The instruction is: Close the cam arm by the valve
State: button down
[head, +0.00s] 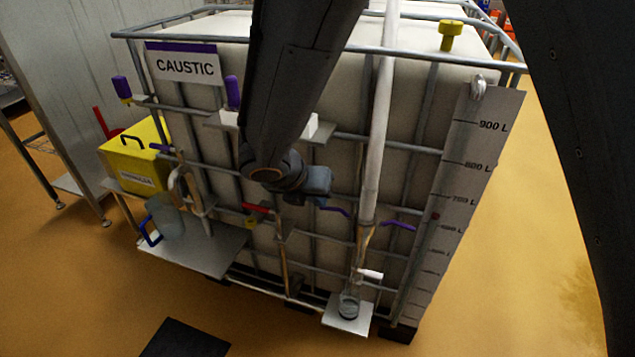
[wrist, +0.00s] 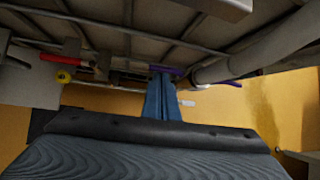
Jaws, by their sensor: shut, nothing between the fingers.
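Two purple cam arms stick out on either side of the coupling on the white pipe (head: 375,150). The left cam arm (head: 336,211), on the side of the red-handled valve (head: 257,208), slants out to the left; the right cam arm (head: 399,225) slants out to the right. My gripper (head: 322,202) is shut and empty, just above the left cam arm in the head view. In the wrist view, its blue fingertips (wrist: 162,78) are right at the left cam arm (wrist: 167,69); I cannot tell whether they touch. The right cam arm (wrist: 234,84) shows farther right.
The caged caustic tank (head: 420,120) stands behind, with a volume scale board (head: 470,180) at right. A jug (head: 168,218) stands on the left shelf (head: 215,255), near a yellow box (head: 140,155). A small cup (head: 348,306) sits below the pipe. Floor in front is mostly clear.

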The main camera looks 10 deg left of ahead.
aim_at(327, 208)
jog(key=shift+x, duration=2.2)
